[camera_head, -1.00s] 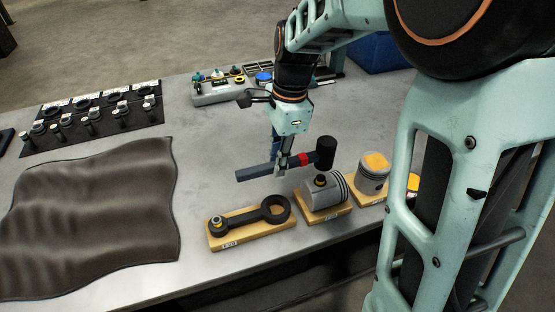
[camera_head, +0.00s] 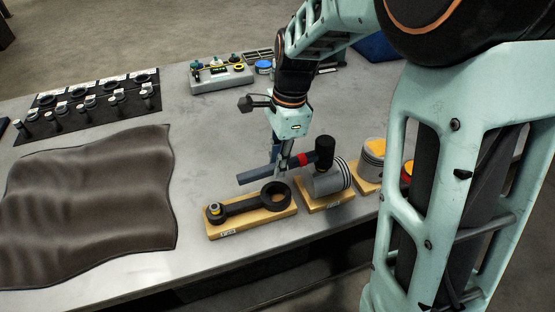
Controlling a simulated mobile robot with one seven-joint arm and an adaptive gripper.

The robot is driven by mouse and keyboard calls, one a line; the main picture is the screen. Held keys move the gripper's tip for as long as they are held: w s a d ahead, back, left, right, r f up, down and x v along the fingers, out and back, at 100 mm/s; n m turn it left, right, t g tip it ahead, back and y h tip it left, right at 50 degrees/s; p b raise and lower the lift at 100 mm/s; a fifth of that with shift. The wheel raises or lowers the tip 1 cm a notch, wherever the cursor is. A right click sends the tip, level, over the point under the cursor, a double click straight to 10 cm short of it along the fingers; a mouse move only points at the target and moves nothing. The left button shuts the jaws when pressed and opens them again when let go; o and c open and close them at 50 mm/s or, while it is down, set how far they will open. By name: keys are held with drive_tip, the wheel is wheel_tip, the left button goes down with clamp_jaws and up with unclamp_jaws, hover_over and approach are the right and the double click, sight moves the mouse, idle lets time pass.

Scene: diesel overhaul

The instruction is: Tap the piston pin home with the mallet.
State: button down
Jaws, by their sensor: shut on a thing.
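My gripper (camera_head: 284,163) is shut on the mallet's handle. The mallet (camera_head: 262,174) has a dark handle, a red band and a black head (camera_head: 325,150). It is held roughly level, with the head at the right, over the upper part of a grey piston (camera_head: 333,184). The piston lies on its side on a wooden block (camera_head: 322,205), with its ring grooves toward the right. The piston pin is hidden, apparently behind the mallet head. I cannot tell whether the head touches anything.
A connecting rod (camera_head: 245,206) lies on a wooden block left of the piston. A yellow-topped piston (camera_head: 372,160) stands to the right, near my arm. The middle bench is clear.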

drive_tip(key=shift+r+p, duration=2)
drive_tip(key=shift+r, duration=0.4)
drive_tip(key=shift+f, duration=0.1)
drive_tip(key=shift+w+d+r+y+p, duration=0.15)
drive_tip(key=shift+r+y+p, duration=0.15)
drive_tip(key=shift+r+y, duration=0.15)
drive_tip(key=shift+f, duration=0.1)
